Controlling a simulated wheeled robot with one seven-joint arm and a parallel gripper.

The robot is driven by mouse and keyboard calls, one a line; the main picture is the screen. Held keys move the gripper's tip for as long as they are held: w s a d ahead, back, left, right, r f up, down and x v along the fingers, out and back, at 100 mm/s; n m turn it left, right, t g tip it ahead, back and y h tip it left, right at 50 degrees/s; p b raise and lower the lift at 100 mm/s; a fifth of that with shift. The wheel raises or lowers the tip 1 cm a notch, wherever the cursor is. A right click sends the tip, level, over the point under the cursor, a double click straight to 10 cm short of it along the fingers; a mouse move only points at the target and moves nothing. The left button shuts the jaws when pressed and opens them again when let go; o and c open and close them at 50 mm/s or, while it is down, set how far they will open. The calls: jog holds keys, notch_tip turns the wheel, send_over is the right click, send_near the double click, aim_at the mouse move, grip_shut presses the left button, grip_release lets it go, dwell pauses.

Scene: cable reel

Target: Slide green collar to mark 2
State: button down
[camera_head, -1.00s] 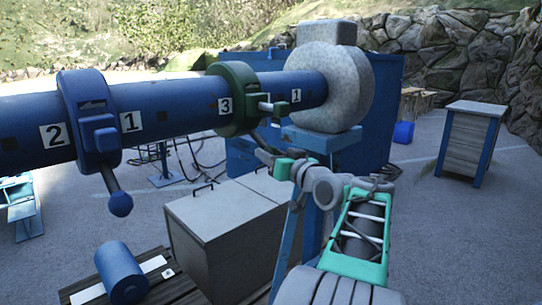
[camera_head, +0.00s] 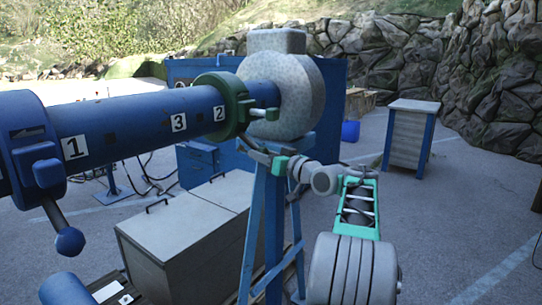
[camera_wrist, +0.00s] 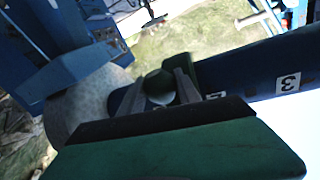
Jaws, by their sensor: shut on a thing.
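The green collar (camera_head: 238,104) is around the blue pipe (camera_head: 110,122), just right of the plate marked 2 (camera_head: 219,113) and touching or nearly touching its edge in the head view. The plate marked 3 (camera_head: 178,122) is farther left. My gripper (camera_head: 247,147) is at the collar's lower side. In the wrist view, the gripper's two fingers (camera_wrist: 160,88) are shut on the collar's round knob (camera_wrist: 160,84).
A blue collar (camera_head: 35,150) with a ball-ended lever is around the pipe at left, beside a plate marked 1 (camera_head: 75,147). A grey rounded block (camera_head: 285,85) holds the pipe's right end on a blue stand (camera_head: 262,235). Grey boxes (camera_head: 185,230) stand below the pipe.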

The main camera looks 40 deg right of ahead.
jog(key=shift+a, duration=0.1)
jog(key=c, duration=0.9)
grip_release()
jog(key=shift+s, duration=0.1)
jog(key=s+b, duration=0.1)
jog(key=s, duration=0.1)
jog(key=s+b, duration=0.1)
jog(key=s, duration=0.2)
jog(key=s+b, duration=0.1)
jog(key=s, duration=0.1)
jog(key=shift+s+d, duration=0.3)
jog(key=shift+s, duration=0.05)
